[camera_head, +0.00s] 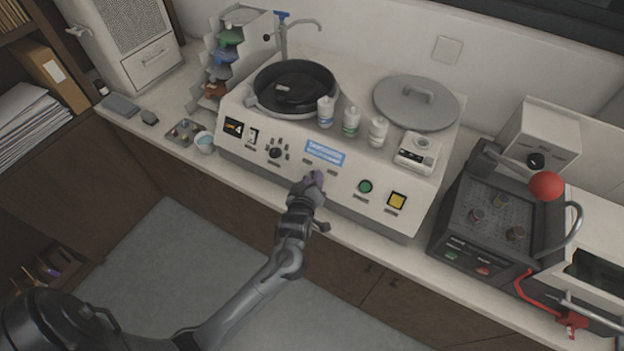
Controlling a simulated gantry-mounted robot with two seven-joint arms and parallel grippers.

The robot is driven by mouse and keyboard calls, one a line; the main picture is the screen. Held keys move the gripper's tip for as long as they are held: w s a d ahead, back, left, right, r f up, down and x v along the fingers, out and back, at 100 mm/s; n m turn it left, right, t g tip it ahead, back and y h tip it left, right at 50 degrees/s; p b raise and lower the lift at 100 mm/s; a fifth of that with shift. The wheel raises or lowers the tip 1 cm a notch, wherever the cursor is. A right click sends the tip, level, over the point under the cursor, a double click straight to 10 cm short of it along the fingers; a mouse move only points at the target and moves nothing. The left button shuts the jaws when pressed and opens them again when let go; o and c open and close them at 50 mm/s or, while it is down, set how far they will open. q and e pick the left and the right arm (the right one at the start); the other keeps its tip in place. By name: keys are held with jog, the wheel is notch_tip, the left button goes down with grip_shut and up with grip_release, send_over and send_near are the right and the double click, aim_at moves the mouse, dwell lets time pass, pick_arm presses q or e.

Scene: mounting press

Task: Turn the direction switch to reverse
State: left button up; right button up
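The grinder-polisher machine (300,187) stands on the counter, with its controls on the sloped front panel. My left gripper (316,179) is at the middle of this panel, below the blue label (324,152). The fingertips are close to the panel; I cannot tell whether they touch it or hold anything. I cannot tell for sure which control is the direction switch; the gripper covers a part of the panel where a control may be. A black knob (275,153) and a small white switch (252,136) show to the left. My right gripper is out of view.
A green button (365,187) and a yellow button (397,201) are to the right on the panel. Several bottles (351,122), a grey lid (416,102) and a black bowl (294,86) are on top. A dark press with a red ball (546,186) stands right.

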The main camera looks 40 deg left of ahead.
pick_arm(q)
jog(key=shift+w+a+f, duration=0.1)
jog(key=shift+w+a, duration=0.05)
jog(key=shift+w, duration=0.15)
grip_shut()
